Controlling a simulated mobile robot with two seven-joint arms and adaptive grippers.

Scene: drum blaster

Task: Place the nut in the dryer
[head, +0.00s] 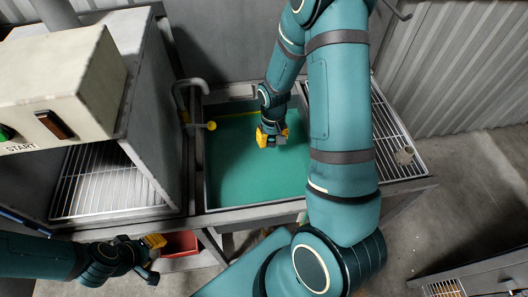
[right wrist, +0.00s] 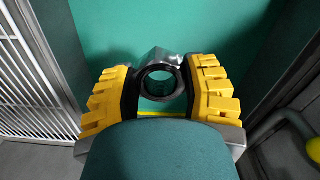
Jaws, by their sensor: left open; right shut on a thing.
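The nut (right wrist: 157,57) is a grey metal ring with a dark rim around its hole. In the right wrist view it sits between the yellow fingers of my right gripper (right wrist: 158,95), which is shut on it. In the head view my right gripper (head: 271,136) is over the green basin (head: 235,180), with the nut largely hidden. My left gripper (head: 152,256) is open and empty, low at the left in front of the machines. A grey cabinet (head: 150,110) with a START label and a wire rack inside stands at the left; no label names it as the dryer.
A bent pipe (head: 190,84) stands at the basin's left edge. A red bin (head: 179,244) is beside my left gripper. Another rack (head: 443,288) shows at the lower right.

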